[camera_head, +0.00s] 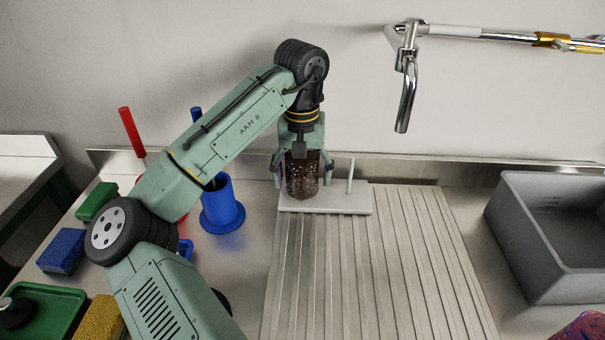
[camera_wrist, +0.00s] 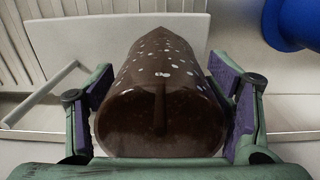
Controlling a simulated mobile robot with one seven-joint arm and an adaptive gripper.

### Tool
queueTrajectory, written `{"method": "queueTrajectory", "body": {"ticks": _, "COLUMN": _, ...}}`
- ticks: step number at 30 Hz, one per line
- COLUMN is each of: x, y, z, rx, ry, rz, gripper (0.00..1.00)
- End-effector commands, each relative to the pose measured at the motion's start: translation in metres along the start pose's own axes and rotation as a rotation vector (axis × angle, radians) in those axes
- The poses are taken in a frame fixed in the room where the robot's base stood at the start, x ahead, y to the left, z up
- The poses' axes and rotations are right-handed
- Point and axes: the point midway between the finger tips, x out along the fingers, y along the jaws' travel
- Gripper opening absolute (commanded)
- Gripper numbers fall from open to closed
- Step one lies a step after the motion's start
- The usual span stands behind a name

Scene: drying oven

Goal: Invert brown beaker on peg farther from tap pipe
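The brown speckled beaker (camera_head: 302,177) is upside down over the left part of the white peg base (camera_head: 340,206), its spout end down at the base. In the wrist view, the beaker (camera_wrist: 160,100) has its closed bottom toward me, and a dark upright shape, apparently a peg, shows through it. The bare peg (camera_head: 350,174) stands to its right, nearer the tap pipe (camera_head: 406,95); it also shows in the wrist view (camera_wrist: 42,95). My gripper (camera_head: 302,178) is around the beaker, fingers spread on both sides with narrow gaps, so it looks open.
A blue holder (camera_head: 222,207) stands left of the base. Sponges and a green tray (camera_head: 45,308) lie farther left, partly behind my arm. A ribbed drainboard (camera_head: 375,270) is clear in front.

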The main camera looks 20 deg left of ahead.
Motion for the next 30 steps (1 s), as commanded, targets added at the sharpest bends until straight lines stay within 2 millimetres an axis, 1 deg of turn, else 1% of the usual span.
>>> {"method": "queueTrajectory", "body": {"ticks": 1, "x": 0.000, "y": 0.000, "z": 0.000, "rx": 0.000, "ry": 0.000, "rz": 0.000, "gripper": 0.79}}
{"method": "queueTrajectory", "body": {"ticks": 3, "x": 0.000, "y": 0.000, "z": 0.000, "rx": 0.000, "ry": 0.000, "rz": 0.000, "gripper": 0.84}}
{"method": "queueTrajectory", "body": {"ticks": 12, "x": -0.001, "y": 0.000, "z": 0.000, "rx": 0.000, "ry": 0.000, "rz": 0.000, "gripper": 0.84}}
{"method": "queueTrajectory", "body": {"ticks": 16, "x": -0.010, "y": -0.001, "z": -0.001, "rx": -0.001, "ry": 0.002, "rz": -0.002, "gripper": 0.84}}
{"method": "queueTrajectory", "body": {"ticks": 20, "x": -0.032, "y": 0.000, "z": -0.001, "rx": -0.002, "ry": 0.004, "rz": -0.003, "gripper": 0.84}}
{"method": "queueTrajectory", "body": {"ticks": 24, "x": -0.064, "y": 0.000, "z": -0.001, "rx": -0.002, "ry": 0.005, "rz": -0.004, "gripper": 0.84}}
{"method": "queueTrajectory", "body": {"ticks": 30, "x": -0.101, "y": 0.000, "z": 0.000, "rx": -0.002, "ry": 0.003, "rz": -0.003, "gripper": 0.84}}
